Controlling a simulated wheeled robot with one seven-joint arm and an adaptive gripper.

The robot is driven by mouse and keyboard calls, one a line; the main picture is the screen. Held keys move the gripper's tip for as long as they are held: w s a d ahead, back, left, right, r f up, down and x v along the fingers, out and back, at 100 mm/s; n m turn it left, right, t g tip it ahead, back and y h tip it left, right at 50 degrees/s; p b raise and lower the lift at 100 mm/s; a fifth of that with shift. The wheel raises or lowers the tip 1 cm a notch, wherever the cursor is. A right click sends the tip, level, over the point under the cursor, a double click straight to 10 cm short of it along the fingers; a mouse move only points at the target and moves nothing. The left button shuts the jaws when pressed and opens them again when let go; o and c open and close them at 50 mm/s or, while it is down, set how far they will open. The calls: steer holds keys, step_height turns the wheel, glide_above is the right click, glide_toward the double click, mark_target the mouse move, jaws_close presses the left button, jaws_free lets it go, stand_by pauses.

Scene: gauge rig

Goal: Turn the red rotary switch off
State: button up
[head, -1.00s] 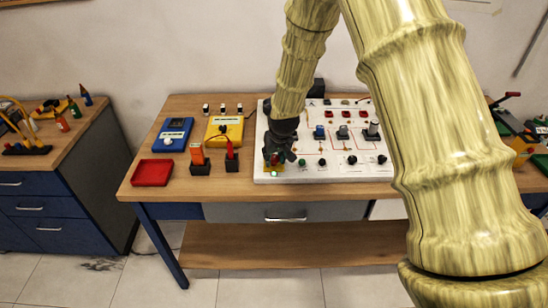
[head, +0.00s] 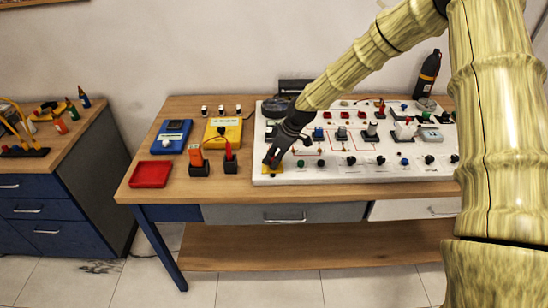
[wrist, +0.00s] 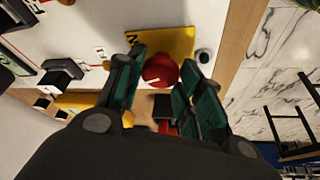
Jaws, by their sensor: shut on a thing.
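The red rotary switch (wrist: 160,70) is a round red knob with a pale mark, on a yellow plate (wrist: 178,42) in the wrist view. My gripper (wrist: 161,74) has a dark green finger on each side of the knob and is shut on it. In the head view my gripper (head: 272,161) is at the front left corner of the white panel (head: 330,172), over the yellow plate (head: 272,169). There the fingers hide most of the knob.
Several knobs and switches stand on the panel right of my gripper. Left of it are a red tray (head: 151,174), a blue meter (head: 172,136), a yellow meter (head: 222,131) and two dark holders with upright items. A dark bottle (head: 427,73) stands behind the panel.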

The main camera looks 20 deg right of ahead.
steer(key=n, duration=0.2)
steer(key=n+g, duration=0.1)
steer(key=n, duration=0.1)
steer(key=shift+w+d+n+g+y+b, duration=0.2)
steer(key=shift+n+g+y+b, duration=0.1)
steer(key=shift+y+b, duration=0.1)
stand_by(0.4)
steer(key=o, duration=1)
steer(key=v, duration=1.2)
